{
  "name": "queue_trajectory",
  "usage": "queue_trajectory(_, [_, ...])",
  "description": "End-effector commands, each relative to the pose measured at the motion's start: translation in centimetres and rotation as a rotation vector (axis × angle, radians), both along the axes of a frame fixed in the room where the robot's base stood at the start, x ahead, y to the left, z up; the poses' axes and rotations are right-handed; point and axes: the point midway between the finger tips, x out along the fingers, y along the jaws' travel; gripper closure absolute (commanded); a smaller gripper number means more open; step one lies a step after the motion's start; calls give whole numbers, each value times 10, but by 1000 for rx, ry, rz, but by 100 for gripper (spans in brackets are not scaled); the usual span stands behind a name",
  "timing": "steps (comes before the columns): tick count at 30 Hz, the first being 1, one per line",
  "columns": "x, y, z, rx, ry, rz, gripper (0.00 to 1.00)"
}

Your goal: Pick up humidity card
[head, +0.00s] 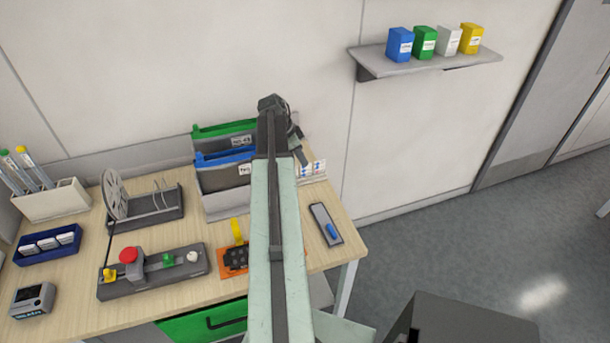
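A small white card or stack of cards with blue spots (318,167), which looks like the humidity card, stands at the back right of the wooden table. Part of it is hidden behind my arm and gripper. My gripper (302,157) points downward just left of the card and overlaps its left side in the picture. I cannot tell if they touch. The fingers are dark and small, so their opening cannot be made out.
Green-rimmed and blue-rimmed bins (222,175) stand left of my arm. A grey tray with a blue item (325,224) lies at the table's right edge. An orange pad (233,272), a reel stand (150,205) and a grey fixture (150,272) fill the left. A wall shelf (425,62) holds boxes.

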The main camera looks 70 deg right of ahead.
Motion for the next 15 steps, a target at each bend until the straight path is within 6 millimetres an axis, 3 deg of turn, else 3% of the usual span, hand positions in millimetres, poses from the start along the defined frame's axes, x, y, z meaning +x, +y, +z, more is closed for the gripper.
queue_trajectory(9, [-13,-12,-48,0,0,0,70])
queue_trajectory(15, [-14,-13,-45,0,0,1,70])
